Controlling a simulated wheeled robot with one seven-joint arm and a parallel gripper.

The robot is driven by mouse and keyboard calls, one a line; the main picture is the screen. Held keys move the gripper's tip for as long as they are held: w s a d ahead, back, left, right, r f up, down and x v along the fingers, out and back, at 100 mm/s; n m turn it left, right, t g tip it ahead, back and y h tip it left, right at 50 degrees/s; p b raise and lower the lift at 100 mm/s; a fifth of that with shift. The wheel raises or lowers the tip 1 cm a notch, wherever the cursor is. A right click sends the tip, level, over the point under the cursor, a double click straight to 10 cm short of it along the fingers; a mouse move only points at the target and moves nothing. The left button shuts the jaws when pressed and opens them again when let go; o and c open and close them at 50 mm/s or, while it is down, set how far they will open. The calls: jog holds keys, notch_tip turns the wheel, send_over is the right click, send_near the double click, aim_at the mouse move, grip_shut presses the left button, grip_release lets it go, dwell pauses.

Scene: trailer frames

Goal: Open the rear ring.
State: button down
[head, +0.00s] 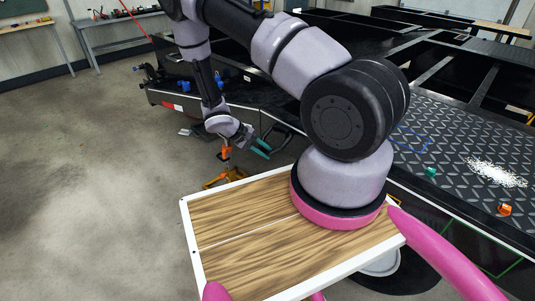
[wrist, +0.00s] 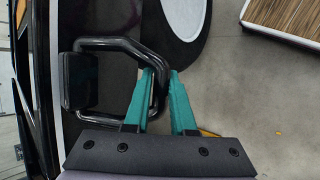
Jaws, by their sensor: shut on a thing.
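The rear ring (wrist: 112,44) is a black, rounded bar loop on the trailer's side. It also shows small and dark in the head view (head: 286,132), partly merged with the dark trailer side. My gripper (wrist: 163,78) has two teal fingers, which are shut on the right-hand bar of the ring in the wrist view. The fingers hide part of that bar. In the head view my gripper (head: 262,148) is beside the trailer, low over the floor.
The black trailer (head: 455,140) fills the right, with a diamond-plate deck. A wheel with a pale disc (wrist: 185,14) is close by. My wooden-topped tray (head: 250,215) is in front. An orange and yellow item (head: 225,155) stands near my gripper. Floor at left is open.

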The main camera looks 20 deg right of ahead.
jog(key=shift+a+r+y, duration=0.15)
jog(key=shift+r+y, duration=0.05)
jog(key=shift+y, duration=0.1)
jog(key=c, duration=0.8)
grip_release()
jog(key=shift+o, duration=0.2)
jog(key=v, duration=1)
jog(key=shift+a+r, duration=0.25)
jog(key=shift+r, duration=0.05)
jog(key=shift+w, duration=0.1)
